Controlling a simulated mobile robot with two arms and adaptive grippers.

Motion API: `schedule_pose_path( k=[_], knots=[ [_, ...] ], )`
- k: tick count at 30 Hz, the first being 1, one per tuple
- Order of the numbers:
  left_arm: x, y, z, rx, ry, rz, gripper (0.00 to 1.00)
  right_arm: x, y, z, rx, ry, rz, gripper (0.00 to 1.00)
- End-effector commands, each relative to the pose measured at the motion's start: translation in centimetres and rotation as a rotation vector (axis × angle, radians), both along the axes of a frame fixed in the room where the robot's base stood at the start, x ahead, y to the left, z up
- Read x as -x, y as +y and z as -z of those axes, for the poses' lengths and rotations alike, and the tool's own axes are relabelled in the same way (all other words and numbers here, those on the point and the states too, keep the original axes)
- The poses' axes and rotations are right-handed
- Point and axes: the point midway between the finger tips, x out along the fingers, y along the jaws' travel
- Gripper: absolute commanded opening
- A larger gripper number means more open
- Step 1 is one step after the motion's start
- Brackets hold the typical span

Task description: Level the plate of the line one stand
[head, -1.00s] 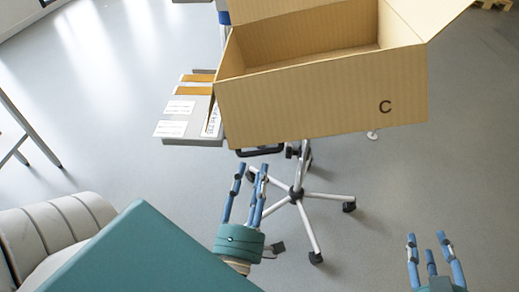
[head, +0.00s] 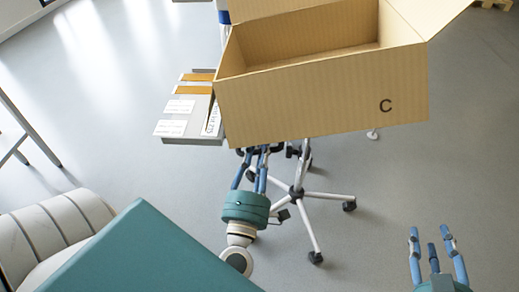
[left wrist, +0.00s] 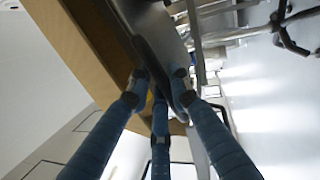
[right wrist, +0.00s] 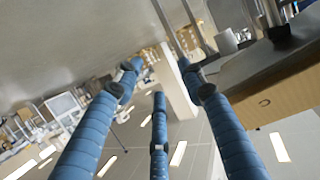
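The stand (head: 297,192) has a wheeled metal base and stands under a cardboard box marked C (head: 320,110). The box hides most of the stand's top, so I cannot tell its tilt. A black handle (head: 246,153) shows just below the box's front edge. My left gripper (head: 254,152) is at this handle, its fingers pointing up under the box. In the left wrist view a dark curved bar (left wrist: 150,45) runs close to its fingertips; whether they grip it is unclear. My right gripper (head: 433,236) is open and empty, low at the right, away from the stand.
A grey panel (head: 190,136) with white labels and orange strips sits left of the box. A green surface (head: 140,250) and a pale ribbed object (head: 55,235) fill the lower left.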

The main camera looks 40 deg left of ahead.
Motion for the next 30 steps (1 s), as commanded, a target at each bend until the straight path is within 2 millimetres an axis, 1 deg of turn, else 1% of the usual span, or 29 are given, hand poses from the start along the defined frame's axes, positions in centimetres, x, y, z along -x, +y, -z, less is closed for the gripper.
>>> schedule_pose_path(
  k=[7, 8, 11, 14, 18, 20, 30],
  knots=[
    [0.0, 0.0, 0.0, -0.002, 0.004, 0.000, 0.00, 0.1, 0.0, 0.0, 0.002, 0.008, 0.000, 0.40],
    [0.0, 0.0, -0.1, -0.004, 0.006, 0.000, 0.00, 0.3, -0.1, 0.3, 0.005, 0.026, 0.002, 0.40],
    [0.1, 0.0, -0.5, -0.016, 0.013, 0.000, 0.00, 1.5, -0.7, 2.4, 0.030, 0.131, 0.008, 0.40],
    [0.1, 0.1, -0.8, -0.032, 0.023, -0.001, 0.00, 3.2, -1.5, 4.6, 0.059, 0.250, 0.017, 0.40],
    [0.1, 0.1, -1.2, -0.056, 0.036, -0.001, 0.00, 6.0, -2.6, 7.4, 0.097, 0.416, 0.030, 0.40],
    [0.1, 0.1, -1.4, -0.066, 0.041, -0.001, 0.00, 7.5, -3.1, 8.4, 0.112, 0.487, 0.034, 0.40],
    [0.2, 0.3, -2.9, -0.128, 0.078, -0.002, 0.00, 15.8, -5.8, 13.6, 0.192, 0.874, 0.061, 0.40]
  ],
)
